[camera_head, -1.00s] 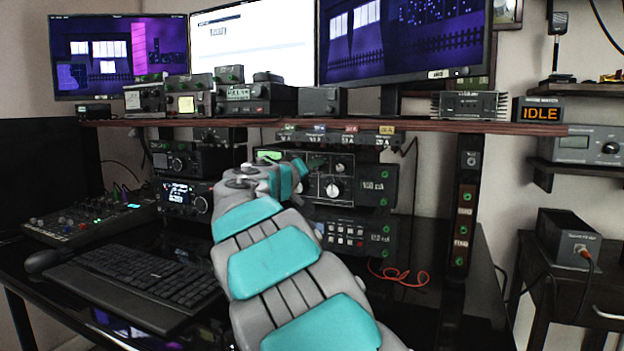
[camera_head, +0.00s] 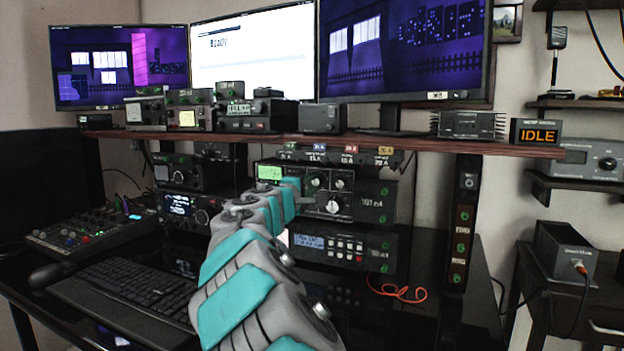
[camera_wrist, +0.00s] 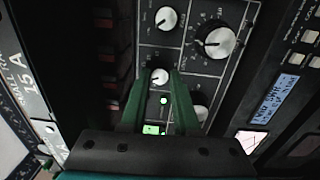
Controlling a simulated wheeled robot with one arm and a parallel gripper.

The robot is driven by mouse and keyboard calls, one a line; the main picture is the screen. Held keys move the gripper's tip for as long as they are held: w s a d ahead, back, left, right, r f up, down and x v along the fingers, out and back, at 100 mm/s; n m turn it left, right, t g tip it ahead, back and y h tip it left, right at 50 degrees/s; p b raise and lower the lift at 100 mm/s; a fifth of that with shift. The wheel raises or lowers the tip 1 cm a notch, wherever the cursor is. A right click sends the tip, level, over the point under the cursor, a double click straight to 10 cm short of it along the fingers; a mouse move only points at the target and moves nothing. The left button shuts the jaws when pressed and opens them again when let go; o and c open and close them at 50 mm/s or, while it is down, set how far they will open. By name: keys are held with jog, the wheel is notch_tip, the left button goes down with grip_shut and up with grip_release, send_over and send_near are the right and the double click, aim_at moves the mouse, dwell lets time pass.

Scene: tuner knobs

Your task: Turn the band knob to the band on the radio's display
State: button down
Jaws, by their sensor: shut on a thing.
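The radio (camera_head: 262,187) is a dark box under the shelf, with a green lit display (camera_head: 270,173) at its left and several silver-capped knobs on its face. In the wrist view, a small silver knob (camera_wrist: 160,76) sits between the two green fingers of my gripper (camera_wrist: 159,82), which is shut on it. A green light and the lit display (camera_wrist: 153,130) lie beside that knob. I cannot read the band on the display, and the knob's label is too small to read. In the head view my arm hides the held knob.
Other knobs stand close by: a large one (camera_wrist: 218,42) and a smaller one (camera_wrist: 166,18). The wooden shelf (camera_head: 420,143) runs above the radio. A second unit (camera_head: 340,246) sits below it. A keyboard (camera_head: 130,300) and an orange cable (camera_head: 398,292) lie on the desk.

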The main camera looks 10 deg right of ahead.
jog(key=shift+f+n, duration=0.1)
jog(key=shift+n, duration=1.7)
jog(key=c, duration=0.6)
grip_release()
jog(key=shift+c, duration=0.2)
jog(key=v, duration=0.7)
jog(key=shift+s+a+b, duration=0.2)
jog(key=shift+s+b, duration=0.15)
jog(key=shift+s, duration=0.05)
jog(key=shift+s, duration=0.1)
